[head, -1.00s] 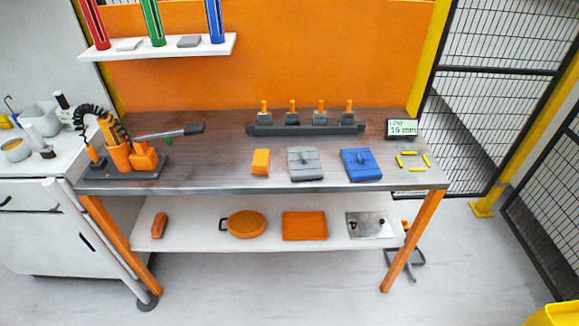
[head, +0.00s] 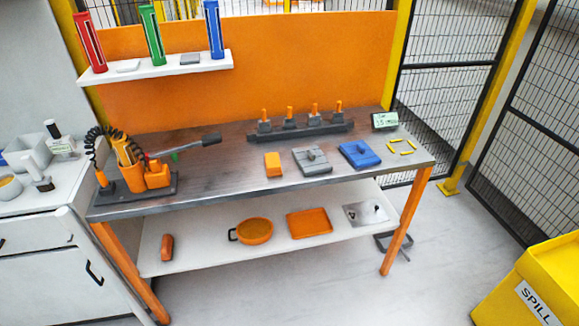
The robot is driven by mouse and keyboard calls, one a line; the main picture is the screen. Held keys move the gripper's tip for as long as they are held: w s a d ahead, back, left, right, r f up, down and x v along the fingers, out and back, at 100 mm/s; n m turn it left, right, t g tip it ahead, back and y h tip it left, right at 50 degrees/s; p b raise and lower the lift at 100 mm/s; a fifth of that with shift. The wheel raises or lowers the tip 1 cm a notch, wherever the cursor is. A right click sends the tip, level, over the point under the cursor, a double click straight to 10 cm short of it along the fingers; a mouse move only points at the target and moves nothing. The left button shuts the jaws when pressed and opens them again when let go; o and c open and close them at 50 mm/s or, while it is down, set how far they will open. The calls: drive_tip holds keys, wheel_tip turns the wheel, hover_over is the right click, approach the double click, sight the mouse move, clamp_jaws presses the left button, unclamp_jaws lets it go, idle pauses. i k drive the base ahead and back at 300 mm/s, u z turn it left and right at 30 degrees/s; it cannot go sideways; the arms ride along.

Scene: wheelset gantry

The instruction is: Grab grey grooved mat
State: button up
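A flat grey piece (head: 312,161) with a raised part on top and faint lines lies on the metal workbench (head: 225,185), between an orange block (head: 273,164) and a blue piece (head: 358,155) of similar shape. A smaller flat grey piece (head: 190,59) lies on the white wall shelf, between the green and blue holders. I cannot tell for certain which grey piece is the grooved mat. My gripper is not in view.
A dark rack (head: 300,131) with orange-topped pegs stands behind the pieces. An orange tool station (head: 135,176) is at the bench's left. The lower shelf (head: 200,255) holds orange items. A yellow spill bin (head: 535,285) stands at right; the floor between is clear.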

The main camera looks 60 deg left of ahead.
sight(310, 160)
drive_tip(key=z, duration=0.1)
drive_tip(key=k, duration=1.1)
drive_tip(key=u, duration=2.2)
drive_tip(key=i, duration=0.55)
drive_tip(key=z, duration=0.05)
